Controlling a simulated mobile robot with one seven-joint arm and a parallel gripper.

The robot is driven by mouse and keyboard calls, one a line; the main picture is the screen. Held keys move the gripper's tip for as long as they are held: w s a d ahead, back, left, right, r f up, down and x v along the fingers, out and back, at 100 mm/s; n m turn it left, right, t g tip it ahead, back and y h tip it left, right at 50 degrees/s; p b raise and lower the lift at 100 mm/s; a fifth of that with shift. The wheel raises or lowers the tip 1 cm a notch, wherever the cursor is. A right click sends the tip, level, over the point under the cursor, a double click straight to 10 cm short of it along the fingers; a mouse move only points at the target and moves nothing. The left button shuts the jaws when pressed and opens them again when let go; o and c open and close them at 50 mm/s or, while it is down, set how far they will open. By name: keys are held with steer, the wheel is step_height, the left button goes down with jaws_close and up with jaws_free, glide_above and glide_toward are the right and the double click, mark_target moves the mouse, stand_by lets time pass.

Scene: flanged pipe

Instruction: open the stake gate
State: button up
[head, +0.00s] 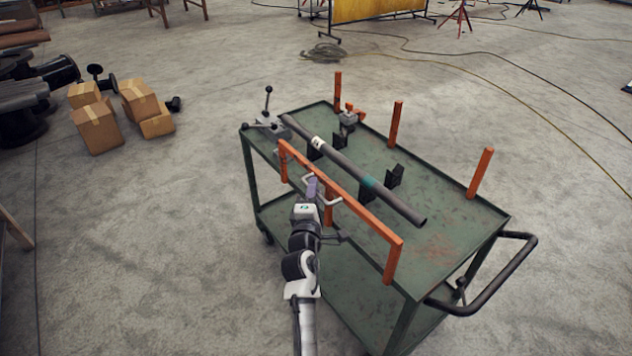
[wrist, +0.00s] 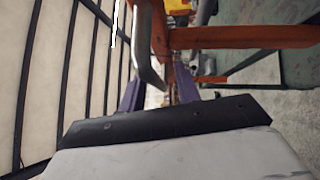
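The stake gate (head: 365,212) is an orange rail on short posts along the near long side of a green cart (head: 440,215). It stands upright, and its orange bars also show in the wrist view (wrist: 240,38). A pale grey bent handle (head: 332,201) sits on the gate's near face, close to the middle post. My gripper (head: 312,188), with purple fingers, is at this handle and hides part of it. In the wrist view the fingers (wrist: 158,88) are apart, and the handle (wrist: 146,50) appears between or just ahead of them. I cannot tell whether they touch.
A long grey pipe (head: 340,160) lies on black supports on the cart. Orange stakes (head: 396,125) rise along the far side. A lever tool (head: 268,110) stands at the left corner; a push handle (head: 500,290) projects right. Cardboard boxes (head: 97,128) stand left on open floor.

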steer(key=shift+w, duration=0.2)
steer(key=shift+r, duration=0.1)
steer(key=shift+s, duration=0.1)
jaws_close()
